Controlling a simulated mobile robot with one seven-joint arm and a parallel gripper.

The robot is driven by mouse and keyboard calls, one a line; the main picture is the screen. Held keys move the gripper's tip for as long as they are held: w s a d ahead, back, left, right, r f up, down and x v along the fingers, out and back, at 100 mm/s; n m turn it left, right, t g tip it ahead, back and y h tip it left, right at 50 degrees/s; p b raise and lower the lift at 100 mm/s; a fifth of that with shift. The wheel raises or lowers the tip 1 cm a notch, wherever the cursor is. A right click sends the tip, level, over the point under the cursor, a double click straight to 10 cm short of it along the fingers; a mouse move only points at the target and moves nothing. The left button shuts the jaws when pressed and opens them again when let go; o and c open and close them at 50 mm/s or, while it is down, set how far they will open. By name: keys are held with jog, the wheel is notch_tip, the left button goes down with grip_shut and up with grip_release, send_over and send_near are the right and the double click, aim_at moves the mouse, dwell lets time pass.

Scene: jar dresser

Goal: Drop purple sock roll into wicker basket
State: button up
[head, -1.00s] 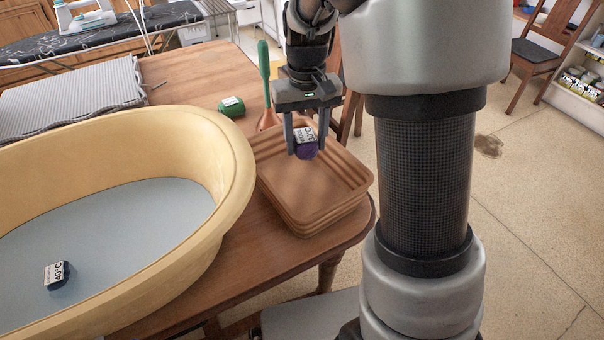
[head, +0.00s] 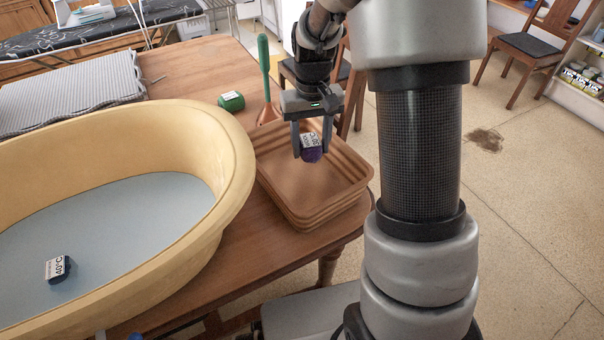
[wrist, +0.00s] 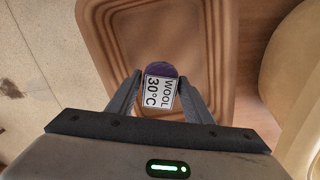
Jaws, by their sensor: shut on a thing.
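The purple sock roll (head: 312,155) has a white label; in the wrist view the label on the sock roll (wrist: 160,88) reads "WOOL 30°C". My gripper (head: 311,152) is shut on it, with one finger on each side; the gripper (wrist: 160,98) also shows in the wrist view. The brown basket (head: 345,190) with ribbed walls stands on the table's right corner. The sock roll is over the inside of the basket, and the basket's floor (wrist: 180,40) shows around it in the wrist view. I cannot tell the exact height above the floor.
A large yellow tub (head: 235,185) with a dark blue labelled roll (head: 58,268) inside stands left of the basket. A green roll (head: 231,101) and a green-handled plunger (head: 264,60) are behind the basket on the wooden table (head: 185,75). A grey striped mat (head: 70,95) lies at the back left.

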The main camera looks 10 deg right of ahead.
jog(key=shift+f, duration=0.35)
jog(key=o, duration=1.1)
notch_tip(320, 180, up, 18)
jog(key=p, duration=0.3)
jog(key=shift+f+p, duration=0.25)
jog(key=shift+p, duration=0.05)
jog(key=shift+s, duration=0.1)
